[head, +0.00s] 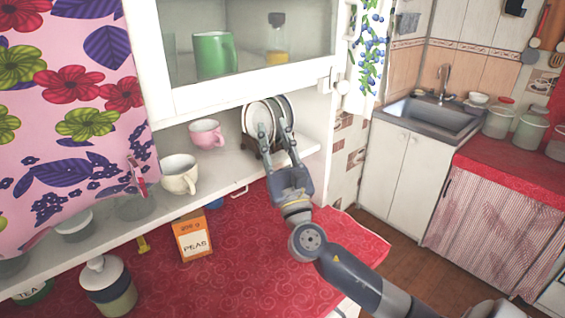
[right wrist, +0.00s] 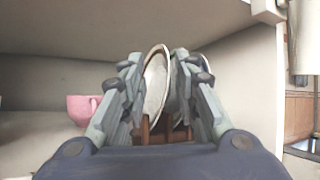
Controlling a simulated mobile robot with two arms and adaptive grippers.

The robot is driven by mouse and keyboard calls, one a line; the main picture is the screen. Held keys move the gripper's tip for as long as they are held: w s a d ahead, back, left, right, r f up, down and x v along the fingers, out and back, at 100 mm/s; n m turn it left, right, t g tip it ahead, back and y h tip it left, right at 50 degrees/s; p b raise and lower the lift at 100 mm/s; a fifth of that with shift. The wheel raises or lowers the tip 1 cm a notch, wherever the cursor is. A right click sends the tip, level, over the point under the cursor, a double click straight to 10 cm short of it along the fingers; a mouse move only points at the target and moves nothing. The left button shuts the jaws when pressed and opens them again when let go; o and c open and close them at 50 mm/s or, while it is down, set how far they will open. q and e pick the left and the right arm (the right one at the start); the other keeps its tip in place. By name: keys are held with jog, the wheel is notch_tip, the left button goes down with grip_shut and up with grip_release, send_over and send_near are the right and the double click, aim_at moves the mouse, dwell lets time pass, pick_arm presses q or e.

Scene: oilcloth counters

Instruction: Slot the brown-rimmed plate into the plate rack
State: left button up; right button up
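The brown-rimmed plate (head: 256,114) stands on edge, slightly tilted, at the plate rack on the cupboard's lower shelf. A second, dark-rimmed plate (head: 288,106) stands to the right, partly behind my right finger. My right gripper (head: 273,113) reaches to the rack with its fingers apart around the first plate. My left gripper is not in view.
A pink cup (head: 206,133) and a cream cup (head: 179,175) stand left of the rack. The upper cabinet (head: 245,88) hangs just above. The shelf's right side wall (head: 316,122) is close. A peas box (head: 193,238) and a lidded jar (head: 106,288) stand on the red counter below.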

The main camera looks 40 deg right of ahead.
jog(key=v, duration=1)
jog(key=shift+s, duration=0.15)
